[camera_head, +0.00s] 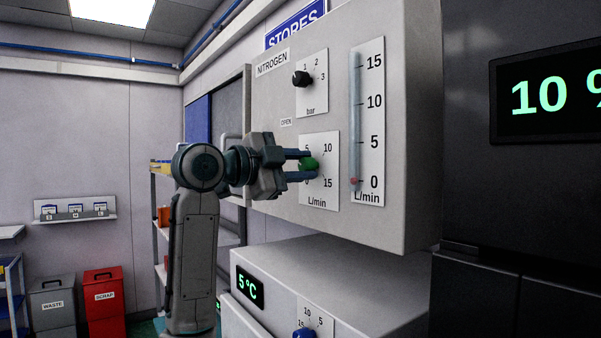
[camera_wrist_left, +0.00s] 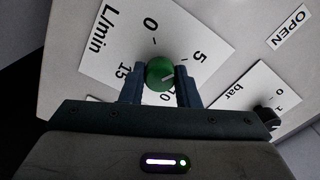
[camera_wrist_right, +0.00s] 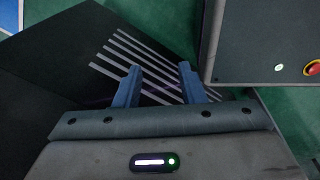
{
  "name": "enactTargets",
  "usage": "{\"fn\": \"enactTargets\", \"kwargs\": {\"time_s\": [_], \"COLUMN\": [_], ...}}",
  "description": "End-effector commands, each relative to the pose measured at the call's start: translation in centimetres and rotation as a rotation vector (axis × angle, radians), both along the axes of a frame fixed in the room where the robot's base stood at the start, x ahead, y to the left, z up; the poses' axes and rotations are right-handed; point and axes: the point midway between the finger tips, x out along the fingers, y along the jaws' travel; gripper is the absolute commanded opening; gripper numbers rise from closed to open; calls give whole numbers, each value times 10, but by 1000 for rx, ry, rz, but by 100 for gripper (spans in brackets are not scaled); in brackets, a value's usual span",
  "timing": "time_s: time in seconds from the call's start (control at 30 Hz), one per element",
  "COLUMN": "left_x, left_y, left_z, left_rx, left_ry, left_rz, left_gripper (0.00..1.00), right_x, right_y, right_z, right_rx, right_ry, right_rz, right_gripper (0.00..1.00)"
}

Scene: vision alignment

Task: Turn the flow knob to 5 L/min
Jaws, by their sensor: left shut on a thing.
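The green flow knob (camera_head: 308,164) is on the L/min dial plate (camera_head: 318,140) of the nitrogen panel, and it also shows in the left wrist view (camera_wrist_left: 160,73). My left gripper (camera_head: 307,165) is shut on this knob, one finger on each side. The flow tube (camera_head: 355,110) has a red float (camera_head: 355,181) near 0. My right gripper (camera_wrist_right: 159,66) is open and empty, over dark surfaces, seen only in its wrist view.
A black bar knob (camera_head: 302,78) sits above the flow knob on the same panel (camera_head: 420,120). A white unit with a blue knob (camera_head: 303,334) stands below. A dark cabinet with a green-lit display (camera_head: 550,95) is at right. Bins stand at the far left.

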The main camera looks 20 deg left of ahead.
Motion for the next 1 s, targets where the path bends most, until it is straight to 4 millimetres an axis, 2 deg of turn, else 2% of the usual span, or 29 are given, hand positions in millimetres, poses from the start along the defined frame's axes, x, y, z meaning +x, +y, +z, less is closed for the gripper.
{"fn": "enactTargets", "kwargs": {"time_s": [0.43,1.0], "left_x": [0,0], "left_y": [-1,-1], "left_z": [-2,-2], "left_rx": [193,226], "left_ry": [-149,-173], "left_rz": [-3,-2], "left_gripper": [6,6], "right_x": [0,-1], "right_y": [0,0], "right_z": [-11,-12], "right_rx": [0,0], "right_ry": [0,1], "right_rz": [0,0], "right_gripper": [36,36]}}
